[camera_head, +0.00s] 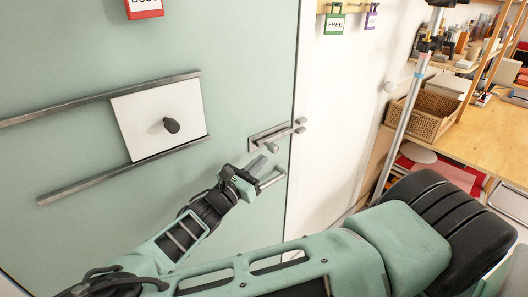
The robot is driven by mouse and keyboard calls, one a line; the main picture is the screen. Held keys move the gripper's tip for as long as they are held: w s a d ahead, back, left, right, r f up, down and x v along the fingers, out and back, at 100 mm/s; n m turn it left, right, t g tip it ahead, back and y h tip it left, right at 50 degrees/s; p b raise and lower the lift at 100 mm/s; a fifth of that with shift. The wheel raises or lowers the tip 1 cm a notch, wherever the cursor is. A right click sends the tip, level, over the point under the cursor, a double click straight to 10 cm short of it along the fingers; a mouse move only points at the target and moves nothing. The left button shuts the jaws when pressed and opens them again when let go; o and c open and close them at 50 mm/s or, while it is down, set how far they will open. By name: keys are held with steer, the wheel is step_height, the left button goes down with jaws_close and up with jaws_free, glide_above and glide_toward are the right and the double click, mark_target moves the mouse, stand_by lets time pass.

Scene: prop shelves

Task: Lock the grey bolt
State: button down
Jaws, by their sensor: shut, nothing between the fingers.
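The grey bolt (268,137) is mounted near the right edge of the pale green door (230,60). It has a flat plate, and a small round knob (272,147) sticks out below it. Small grey pieces (300,125) show at its right end, by the door's edge. I cannot tell how far the bolt's bar reaches into them. My gripper (257,164) is just below and left of the knob, apart from it as far as I can see. It is shut and empty. Its fingertips are small and partly merge with the handle behind them.
A grey bar handle (272,179) is on the door, close beside my gripper. A white panel with a black knob (171,125) sits between two grey rails at left. Green "FREE" (335,23) and purple (371,18) tags hang upper right. A wooden desk (490,135) stands at right.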

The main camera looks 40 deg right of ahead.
steer(key=shift+p+x, duration=0.4)
steer(key=shift+x, duration=0.9)
steer(key=shift+d+p, duration=0.7)
steer(key=shift+d, duration=2.05)
steer(key=shift+a, duration=0.1)
